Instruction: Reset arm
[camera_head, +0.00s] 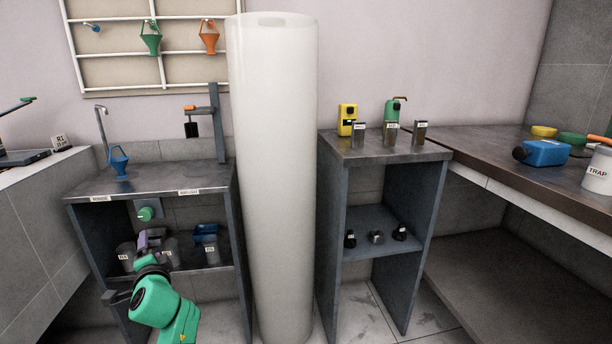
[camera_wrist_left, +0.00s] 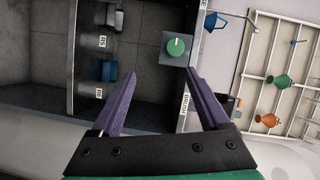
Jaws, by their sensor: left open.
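My left arm is green and comes up from the bottom left of the head view. Its left gripper (camera_head: 149,240) with purple fingers is in front of the left bench's shelf. In the left wrist view the left gripper (camera_wrist_left: 160,76) has its two fingers spread apart, with nothing between them. A green round knob (camera_head: 146,213) on a grey plate is just above the gripper; it also shows in the left wrist view (camera_wrist_left: 176,46) beyond the fingertips. My right gripper is in neither view.
Labelled beakers (camera_head: 126,256) and a blue container (camera_head: 206,232) stand on the shelf near the gripper. A blue funnel-shaped vessel (camera_head: 119,161) is on the bench top. A wide white column (camera_head: 272,180) stands right of the bench. A second bench (camera_head: 385,148) is farther right.

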